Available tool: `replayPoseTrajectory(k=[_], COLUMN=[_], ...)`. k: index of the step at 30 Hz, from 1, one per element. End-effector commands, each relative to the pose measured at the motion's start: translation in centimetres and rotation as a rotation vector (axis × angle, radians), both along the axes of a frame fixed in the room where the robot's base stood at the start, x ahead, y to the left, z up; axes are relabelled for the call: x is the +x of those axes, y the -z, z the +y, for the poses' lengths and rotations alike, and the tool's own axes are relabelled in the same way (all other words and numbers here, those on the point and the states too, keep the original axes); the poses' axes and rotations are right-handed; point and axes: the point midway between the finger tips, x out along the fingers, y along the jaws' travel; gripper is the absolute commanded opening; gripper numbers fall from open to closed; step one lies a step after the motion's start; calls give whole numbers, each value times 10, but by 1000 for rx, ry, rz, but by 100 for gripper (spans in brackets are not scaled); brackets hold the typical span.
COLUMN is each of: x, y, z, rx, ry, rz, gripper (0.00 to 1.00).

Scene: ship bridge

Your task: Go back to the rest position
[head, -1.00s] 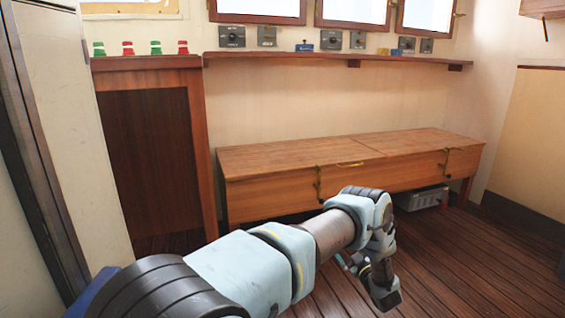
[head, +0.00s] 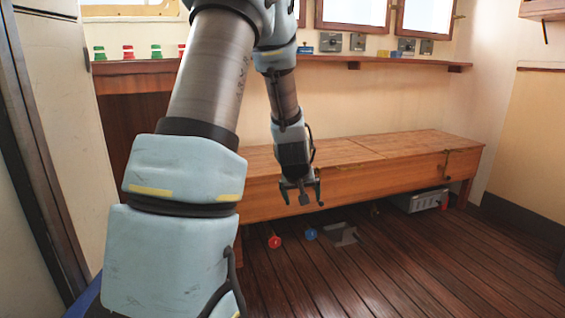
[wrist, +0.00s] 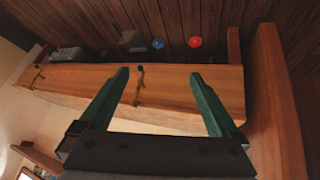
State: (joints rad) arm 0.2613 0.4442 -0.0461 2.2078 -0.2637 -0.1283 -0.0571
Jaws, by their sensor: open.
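My gripper (head: 302,192) hangs pointing down in front of the wooden bench in the head view, at the end of my raised and folded arm. Its two fingers are spread apart with nothing between them. In the wrist view my gripper (wrist: 160,85) shows two green fingers wide apart, with the bench front and a latch seen beyond the gap. My arm hides part of the left cabinet, the shelf and the bench's left end in the head view.
The long wooden bench (head: 400,150) stands along the wall. On the floor by it are a red object (head: 274,242), a blue object (head: 311,234), a grey flat piece (head: 343,235) and a grey box (head: 420,201). A shelf (head: 400,62) runs above.

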Motion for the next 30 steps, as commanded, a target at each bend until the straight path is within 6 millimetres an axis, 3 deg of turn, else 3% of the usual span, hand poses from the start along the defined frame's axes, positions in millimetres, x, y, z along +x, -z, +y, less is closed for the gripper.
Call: replayPoseTrajectory(k=[1,6,15,23,30], x=[-25,-107,-220,-218,-218], y=[-11,-24,-36,-93,-161], z=[20,69,125,124,123], rx=[24,103,196,196,195], ry=[15,69,115,119,118], rz=[49,220,441,443,441], gripper=[97,97,97,97,97])
